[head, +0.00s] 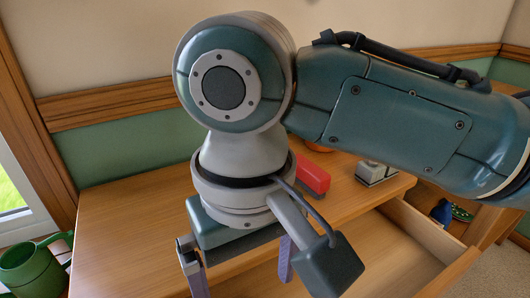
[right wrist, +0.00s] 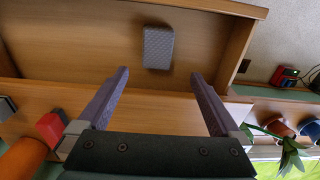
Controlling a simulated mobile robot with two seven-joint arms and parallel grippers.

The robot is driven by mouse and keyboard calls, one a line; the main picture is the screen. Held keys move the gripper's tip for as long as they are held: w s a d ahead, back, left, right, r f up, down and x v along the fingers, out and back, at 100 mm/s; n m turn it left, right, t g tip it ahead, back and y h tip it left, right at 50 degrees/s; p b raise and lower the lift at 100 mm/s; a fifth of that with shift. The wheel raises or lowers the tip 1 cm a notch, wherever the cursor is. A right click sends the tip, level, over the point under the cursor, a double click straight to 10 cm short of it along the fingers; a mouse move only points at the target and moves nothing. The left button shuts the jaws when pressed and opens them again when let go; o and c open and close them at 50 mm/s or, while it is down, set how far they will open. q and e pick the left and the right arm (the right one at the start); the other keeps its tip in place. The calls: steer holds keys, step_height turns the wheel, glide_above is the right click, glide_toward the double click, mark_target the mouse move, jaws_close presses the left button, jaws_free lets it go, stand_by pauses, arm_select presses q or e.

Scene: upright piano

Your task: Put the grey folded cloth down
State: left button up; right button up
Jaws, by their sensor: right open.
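The grey folded cloth (right wrist: 158,48) is a small textured rectangle lying flat on the floor of an open wooden drawer (right wrist: 237,45) in the right wrist view. Nothing holds it. My right gripper (right wrist: 158,78) is open and empty, its two purple fingers wide apart, with the cloth beyond and between the fingertips in that view. In the head view the right gripper (head: 242,280) points down, and the drawer (head: 430,235) shows at the lower right; the cloth is not visible there. My left gripper is not in view.
On the wooden top are a red block (head: 313,179), a grey and white object (head: 376,172) and an orange thing partly hidden by my arm. A blue object (head: 442,212) sits in an open compartment at right.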

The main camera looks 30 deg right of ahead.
steer(key=s+a+f+n+t+y, duration=0.1)
steer(key=s+a+n+t+y, duration=0.15)
steer(key=s, duration=0.35)
steer(key=s+d+m+t+h, duration=0.1)
steer(key=s+d, duration=0.5)
steer(key=d, duration=0.6)
steer(key=shift+d+h, duration=0.15)
steer(key=shift+h, duration=0.6)
